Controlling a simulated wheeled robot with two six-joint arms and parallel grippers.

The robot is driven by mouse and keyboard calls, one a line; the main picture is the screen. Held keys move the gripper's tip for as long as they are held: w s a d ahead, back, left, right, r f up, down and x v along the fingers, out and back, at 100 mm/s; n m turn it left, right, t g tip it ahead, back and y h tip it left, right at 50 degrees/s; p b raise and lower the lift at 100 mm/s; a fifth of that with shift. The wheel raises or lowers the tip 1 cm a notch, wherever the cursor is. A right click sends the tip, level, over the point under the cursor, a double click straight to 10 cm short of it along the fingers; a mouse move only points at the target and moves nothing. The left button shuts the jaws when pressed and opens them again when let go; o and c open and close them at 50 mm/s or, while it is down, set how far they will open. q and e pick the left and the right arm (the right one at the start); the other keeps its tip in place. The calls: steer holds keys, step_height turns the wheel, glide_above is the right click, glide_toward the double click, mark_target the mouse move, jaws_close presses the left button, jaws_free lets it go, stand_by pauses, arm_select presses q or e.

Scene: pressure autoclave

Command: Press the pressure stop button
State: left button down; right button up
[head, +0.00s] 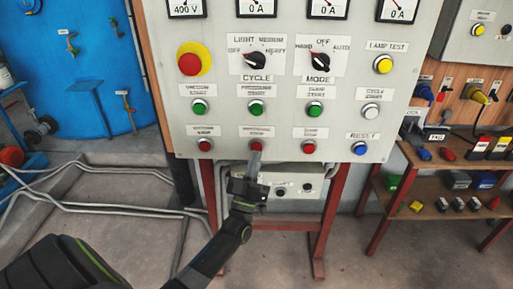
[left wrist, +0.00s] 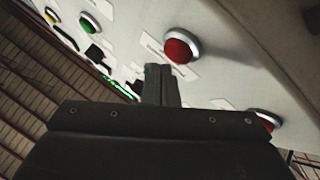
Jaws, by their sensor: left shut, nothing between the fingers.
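The control panel (head: 230,118) fills the upper middle of the head view. The pressure stop button (head: 257,146) is the red one under the green pressure start button (head: 256,107), in the bottom row. My left gripper (head: 255,158) is shut and empty, its fingertips at or just below the pressure stop button, overlapping its lower part. I cannot tell whether they touch it. In the left wrist view the shut fingers (left wrist: 159,86) point at the panel, with a red button (left wrist: 179,47) above right of them. My right gripper is out of view.
Other red buttons (head: 205,144) (head: 309,147) flank the pressure stop button, and a blue reset button (head: 360,148) is farther right. A red emergency knob (head: 190,64) is at upper left. A grey box (head: 296,186) hangs below the panel, between red legs (head: 333,215).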

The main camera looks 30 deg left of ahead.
arm_select(q)
steer(key=shift+s, duration=0.1)
steer(key=s+d, duration=0.1)
steer(key=s+p, duration=0.1)
steer(key=s+d, duration=0.1)
steer(key=s, duration=0.1)
steer(key=shift+d, duration=0.35)
stand_by(0.9)
